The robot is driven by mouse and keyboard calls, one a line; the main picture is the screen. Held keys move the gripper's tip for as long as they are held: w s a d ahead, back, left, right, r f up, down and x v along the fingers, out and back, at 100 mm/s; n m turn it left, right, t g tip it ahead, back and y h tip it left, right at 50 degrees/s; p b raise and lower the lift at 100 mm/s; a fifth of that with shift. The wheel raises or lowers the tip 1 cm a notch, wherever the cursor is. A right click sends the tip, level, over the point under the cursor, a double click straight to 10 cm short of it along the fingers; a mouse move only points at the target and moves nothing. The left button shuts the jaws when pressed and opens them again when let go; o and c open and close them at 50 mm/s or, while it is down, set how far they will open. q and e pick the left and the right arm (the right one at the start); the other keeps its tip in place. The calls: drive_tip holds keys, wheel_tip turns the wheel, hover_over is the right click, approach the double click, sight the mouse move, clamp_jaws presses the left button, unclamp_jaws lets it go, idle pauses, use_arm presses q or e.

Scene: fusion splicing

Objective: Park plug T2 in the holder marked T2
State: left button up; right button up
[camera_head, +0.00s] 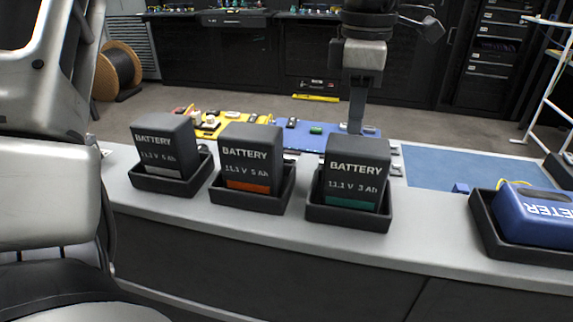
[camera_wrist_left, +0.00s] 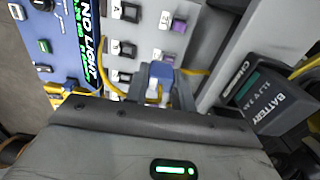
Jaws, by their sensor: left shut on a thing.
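My left gripper (camera_head: 357,112) points down behind the batteries in the head view, over the far part of the bench. In the left wrist view it (camera_wrist_left: 160,96) is shut on a small blue plug (camera_wrist_left: 161,71) with a yellow cable (camera_wrist_left: 155,97). No label on the plug can be read. Small white holders with dark sockets stand beyond the plug, such as one (camera_wrist_left: 122,48) and another with a purple insert (camera_wrist_left: 172,24). Their marks are too small to read surely, so I cannot tell which is T2. My right gripper is not in view.
Three batteries (camera_head: 250,155) stand in black trays along the near bench edge. The teal-labelled battery (camera_wrist_left: 270,100) is close on the right in the wrist view. A blue device (camera_wrist_left: 68,35) shows "NO LIGHT". A blue meter (camera_head: 537,215) sits right; the blue mat (camera_head: 450,172) is mostly clear.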

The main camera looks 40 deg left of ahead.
use_arm(q)
drive_tip(key=a+f, duration=0.3)
drive_tip(key=a, duration=0.1)
drive_tip(key=a+f, duration=0.2)
drive_tip(key=a, duration=0.2)
drive_tip(key=a+f+p, duration=0.1)
drive_tip(key=a+f, duration=0.2)
drive_tip(key=a, duration=0.2)
drive_tip(key=shift+w+f, duration=0.1)
drive_tip(key=shift+f, duration=0.2)
drive_tip(key=shift+a+f, duration=0.25)
drive_tip(key=shift+f, duration=0.1)
drive_tip(key=f, duration=0.3)
drive_tip(key=shift+a+f, duration=0.1)
drive_tip(key=shift+a, duration=0.2)
